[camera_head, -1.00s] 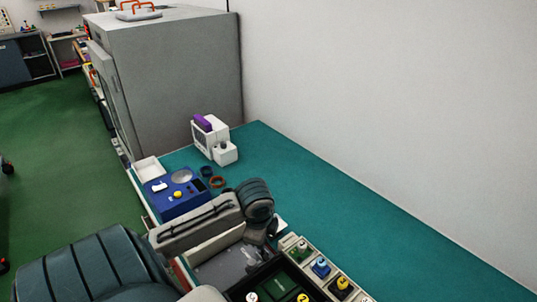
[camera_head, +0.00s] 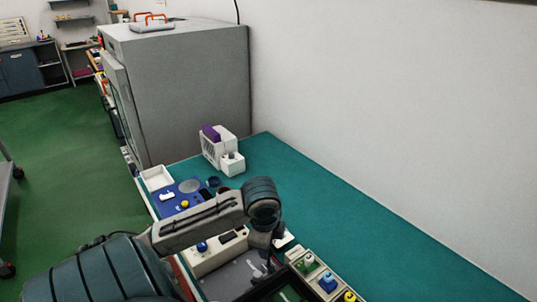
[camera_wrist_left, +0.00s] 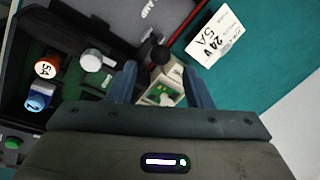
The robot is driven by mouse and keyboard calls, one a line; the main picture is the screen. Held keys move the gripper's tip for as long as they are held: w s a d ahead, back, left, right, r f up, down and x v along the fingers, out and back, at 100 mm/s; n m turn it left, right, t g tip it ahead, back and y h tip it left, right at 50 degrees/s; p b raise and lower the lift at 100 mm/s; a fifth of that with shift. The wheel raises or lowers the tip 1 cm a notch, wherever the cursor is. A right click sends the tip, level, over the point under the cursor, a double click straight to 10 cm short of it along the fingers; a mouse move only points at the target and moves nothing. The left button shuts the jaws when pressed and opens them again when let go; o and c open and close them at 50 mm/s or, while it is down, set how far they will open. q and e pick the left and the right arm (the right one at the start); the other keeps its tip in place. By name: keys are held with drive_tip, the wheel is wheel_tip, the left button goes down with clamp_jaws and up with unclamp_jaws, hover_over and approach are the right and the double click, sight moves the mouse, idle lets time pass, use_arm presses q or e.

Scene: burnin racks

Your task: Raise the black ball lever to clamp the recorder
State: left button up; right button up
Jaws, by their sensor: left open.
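In the left wrist view, a dark ball (camera_wrist_left: 160,55), which looks like the black ball lever's knob, sits just beyond my left gripper (camera_wrist_left: 160,70). The fingers are open, one on each side of it, with no clear contact. A grey plate (camera_wrist_left: 118,14) lettered "AMP" lies behind it. A small cream module with a green face (camera_wrist_left: 160,96) shows between the fingers; I cannot tell if it is the recorder. In the head view, my left gripper is mostly hidden below its wrist, over the grey plate (camera_head: 226,281). My right gripper is not in view.
A white "24V 5A" label block (camera_wrist_left: 216,39) lies right of the fingers. Orange (camera_wrist_left: 47,67) and blue (camera_wrist_left: 39,97) knobs stand left. The teal bench (camera_head: 350,220) is clear on the right.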

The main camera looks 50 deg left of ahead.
use_arm(q)
drive_tip(key=v, duration=0.6)
drive_tip(key=shift+r, duration=0.25)
